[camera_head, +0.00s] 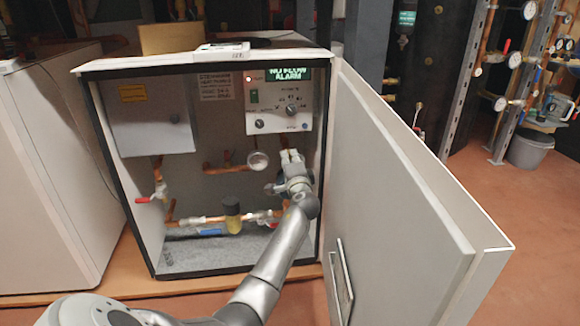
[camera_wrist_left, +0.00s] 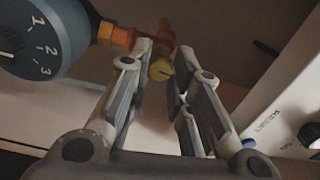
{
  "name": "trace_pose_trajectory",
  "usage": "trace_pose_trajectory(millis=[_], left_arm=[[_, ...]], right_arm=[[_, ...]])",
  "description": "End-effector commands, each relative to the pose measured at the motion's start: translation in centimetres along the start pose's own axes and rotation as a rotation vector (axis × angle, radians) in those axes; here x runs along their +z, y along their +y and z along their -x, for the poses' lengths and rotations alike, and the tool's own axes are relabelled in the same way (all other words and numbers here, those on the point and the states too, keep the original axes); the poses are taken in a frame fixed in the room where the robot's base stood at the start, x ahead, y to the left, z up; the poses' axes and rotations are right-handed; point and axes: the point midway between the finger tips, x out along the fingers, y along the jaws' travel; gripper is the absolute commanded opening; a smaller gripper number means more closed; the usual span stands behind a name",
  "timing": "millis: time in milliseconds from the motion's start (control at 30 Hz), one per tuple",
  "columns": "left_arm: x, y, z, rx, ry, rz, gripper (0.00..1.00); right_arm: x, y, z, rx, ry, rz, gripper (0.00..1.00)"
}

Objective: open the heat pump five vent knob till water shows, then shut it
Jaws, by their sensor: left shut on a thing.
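The open heat pump cabinet (camera_head: 88,110) stands in the middle of the head view, its door swung out to the right. My left gripper (camera_head: 291,158) reaches inside, below the control panel and right of the round gauge. In the left wrist view, the small brass vent knob (camera_wrist_left: 161,70) sits between the fingertips of my left gripper (camera_wrist_left: 163,73), which is shut on it. The knob is on a copper fitting (camera_wrist_left: 118,37) beside the dial gauge (camera_wrist_left: 48,38). In the head view the gripper hides the knob. I see no water. My right gripper is not in view.
The open door (camera_head: 400,200) bounds the right side. The control panel (camera_head: 279,100) with a lit red lamp is above the gripper. Copper pipes, a brass valve body (camera_head: 232,215) and a red-handled valve (camera_head: 143,199) are lower inside. A bucket (camera_head: 528,150) stands far right.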

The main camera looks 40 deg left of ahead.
Motion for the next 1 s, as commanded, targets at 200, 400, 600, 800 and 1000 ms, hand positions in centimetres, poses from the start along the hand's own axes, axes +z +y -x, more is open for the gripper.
trace_pose_trajectory(millis=[200,400,600,800,1000], left_arm=[[0.02,0.39,0.06,0.004,-0.001,0.106,0.0],[0.0,0.29,0.06,0.004,-0.001,0.155,0.0],[0.01,0.23,0.05,0.004,-0.001,0.167,0.0],[0.01,0.24,0.05,0.004,-0.002,0.167,0.0],[0.02,0.23,0.05,0.004,-0.001,0.166,0.34]], right_arm=[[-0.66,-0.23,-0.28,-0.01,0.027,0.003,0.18],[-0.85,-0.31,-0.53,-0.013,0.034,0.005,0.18],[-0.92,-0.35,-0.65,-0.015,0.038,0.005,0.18],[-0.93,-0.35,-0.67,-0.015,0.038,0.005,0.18],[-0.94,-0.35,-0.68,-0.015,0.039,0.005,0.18]])
